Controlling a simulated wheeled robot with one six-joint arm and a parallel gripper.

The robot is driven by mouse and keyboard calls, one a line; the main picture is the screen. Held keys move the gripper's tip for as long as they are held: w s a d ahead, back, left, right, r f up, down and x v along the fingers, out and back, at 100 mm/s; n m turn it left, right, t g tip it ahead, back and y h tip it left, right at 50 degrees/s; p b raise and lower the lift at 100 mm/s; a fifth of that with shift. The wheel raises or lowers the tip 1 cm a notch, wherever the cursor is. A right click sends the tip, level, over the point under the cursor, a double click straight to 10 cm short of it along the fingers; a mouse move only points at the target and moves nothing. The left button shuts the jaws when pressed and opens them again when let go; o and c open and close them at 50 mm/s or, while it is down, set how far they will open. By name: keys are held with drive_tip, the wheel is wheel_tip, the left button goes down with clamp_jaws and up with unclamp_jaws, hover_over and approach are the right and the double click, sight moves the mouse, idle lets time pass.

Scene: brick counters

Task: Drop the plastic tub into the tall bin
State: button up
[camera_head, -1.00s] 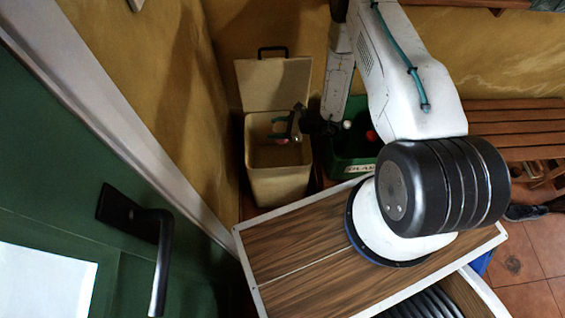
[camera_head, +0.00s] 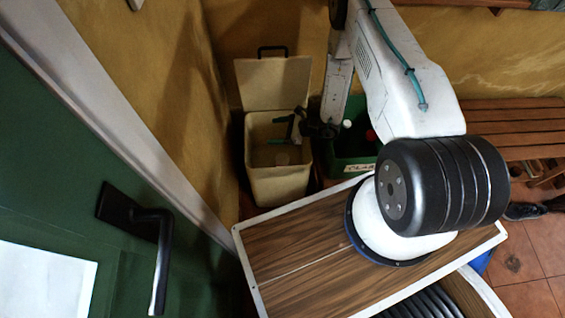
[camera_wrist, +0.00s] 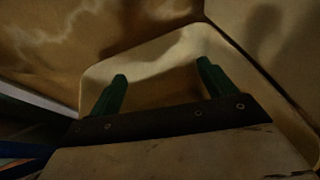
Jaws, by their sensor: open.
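The tall bin (camera_head: 278,188) is cream, with its lid (camera_head: 273,84) raised against the wall behind it. My gripper (camera_head: 284,127) is over the bin's open mouth, with its green fingers apart. The tub cannot be made out there.
A green crate (camera_head: 346,169) holding bottles stands just right of the bin. A green door (camera_head: 50,190) with a black handle (camera_head: 160,255) is at the left. A slatted wooden bench (camera_head: 515,125) is at the right. Yellow walls close in behind the bin.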

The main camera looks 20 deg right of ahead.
drive_tip(key=v, duration=0.7)
drive_tip(key=shift+d, duration=0.2)
